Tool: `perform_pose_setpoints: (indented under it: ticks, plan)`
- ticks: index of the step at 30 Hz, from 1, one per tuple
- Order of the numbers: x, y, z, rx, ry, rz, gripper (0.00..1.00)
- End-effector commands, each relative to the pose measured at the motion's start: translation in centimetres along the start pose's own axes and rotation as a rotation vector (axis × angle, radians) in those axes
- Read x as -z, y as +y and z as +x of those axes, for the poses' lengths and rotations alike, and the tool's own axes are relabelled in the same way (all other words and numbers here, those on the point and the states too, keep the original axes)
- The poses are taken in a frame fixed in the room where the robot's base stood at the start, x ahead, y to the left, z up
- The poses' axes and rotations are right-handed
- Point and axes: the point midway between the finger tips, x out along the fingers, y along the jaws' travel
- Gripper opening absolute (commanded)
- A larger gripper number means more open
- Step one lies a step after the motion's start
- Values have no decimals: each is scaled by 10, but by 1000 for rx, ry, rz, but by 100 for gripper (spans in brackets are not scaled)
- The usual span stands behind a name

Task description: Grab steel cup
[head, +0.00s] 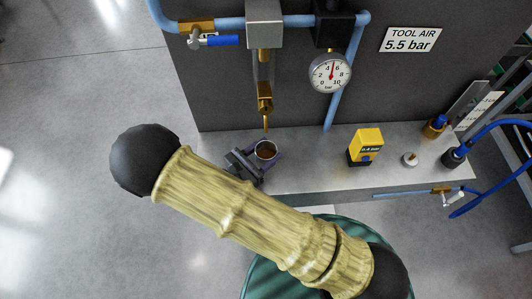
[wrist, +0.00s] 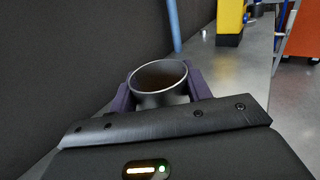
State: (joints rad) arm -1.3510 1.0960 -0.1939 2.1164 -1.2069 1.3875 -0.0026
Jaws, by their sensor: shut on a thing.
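The steel cup (head: 266,151) stands upright on the grey shelf (head: 310,178), below the brass drain of the air filter. It looks brownish inside. My gripper (head: 264,160) is shut on the cup, with a purple finger on each side of it. In the wrist view the cup (wrist: 160,82) sits between the two purple fingers of my gripper (wrist: 160,95), its round rim facing up. The lower part of the cup is hidden by the gripper body.
A brass drain (head: 265,103) hangs just above the cup. A pressure gauge (head: 330,73) is on the dark panel. A yellow device (head: 367,145), a small white-topped knob (head: 410,159) and a blue hose (head: 490,128) are to the right. Shelf between cup and yellow device is clear.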

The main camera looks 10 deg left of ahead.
Motion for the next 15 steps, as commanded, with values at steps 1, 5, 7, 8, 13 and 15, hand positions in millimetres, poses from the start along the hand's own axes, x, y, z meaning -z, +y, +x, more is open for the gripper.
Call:
perform_pose_setpoints:
  ticks: [1, 5, 7, 8, 13, 15]
  plan:
    - [-2, 0, 0, 0, 0, 1, 20]
    - [-12, 0, 0, 0, 0, 2, 20]
    - [-21, 0, 0, 0, 0, 5, 20]
    - [-26, 0, 0, 0, 0, 4, 20]
    - [-56, 0, 0, 0, 2, 5, 20]
    - [-69, 0, 0, 0, 1, 4, 20]
